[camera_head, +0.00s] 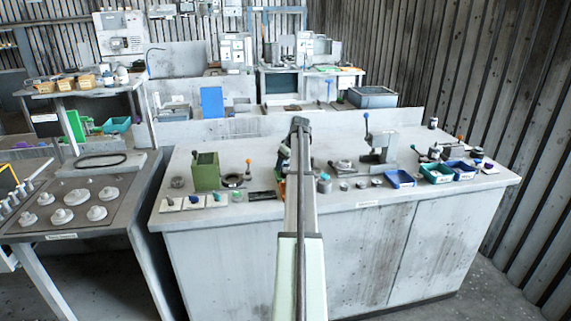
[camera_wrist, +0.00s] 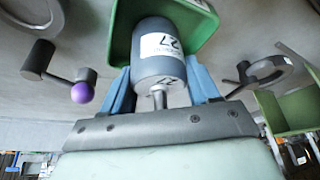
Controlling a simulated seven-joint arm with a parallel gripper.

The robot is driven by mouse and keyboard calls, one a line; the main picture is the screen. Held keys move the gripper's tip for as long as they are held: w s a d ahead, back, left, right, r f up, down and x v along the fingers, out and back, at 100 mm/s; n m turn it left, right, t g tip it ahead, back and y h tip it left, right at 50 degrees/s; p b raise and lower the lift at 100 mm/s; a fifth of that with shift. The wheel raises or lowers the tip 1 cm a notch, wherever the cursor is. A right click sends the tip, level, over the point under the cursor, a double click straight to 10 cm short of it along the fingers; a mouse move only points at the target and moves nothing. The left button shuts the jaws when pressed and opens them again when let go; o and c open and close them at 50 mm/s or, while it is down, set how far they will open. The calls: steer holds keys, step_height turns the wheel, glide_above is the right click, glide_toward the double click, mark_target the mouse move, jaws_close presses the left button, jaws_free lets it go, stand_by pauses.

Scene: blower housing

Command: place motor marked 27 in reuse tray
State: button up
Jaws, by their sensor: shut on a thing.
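The motor (camera_wrist: 160,60) is a grey cylinder with a white label reading 27, upside down in the wrist view. My gripper (camera_wrist: 161,78) is shut on it, with one blue finger on each side and the metal shaft toward my palm. A green tray (camera_wrist: 122,38) shows behind the motor; whether the motor touches it, I cannot tell. In the head view my arm hides the gripper and motor. No reuse label is readable in either view.
On the bench in the head view, a green box (camera_head: 206,172) stands left of my arm. Blue (camera_head: 400,179) and teal (camera_head: 437,178) trays lie to the right, near a lever press (camera_head: 379,150). In the wrist view, a purple-knobbed lever (camera_wrist: 82,92) is at left and a ring (camera_wrist: 268,72) at right.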

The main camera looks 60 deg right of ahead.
steer(key=o, duration=1.5)
steer(key=shift+f, duration=0.1)
steer(key=shift+c, duration=0.2)
steer(key=v, duration=1.2)
steer(key=shift+w, duration=0.15)
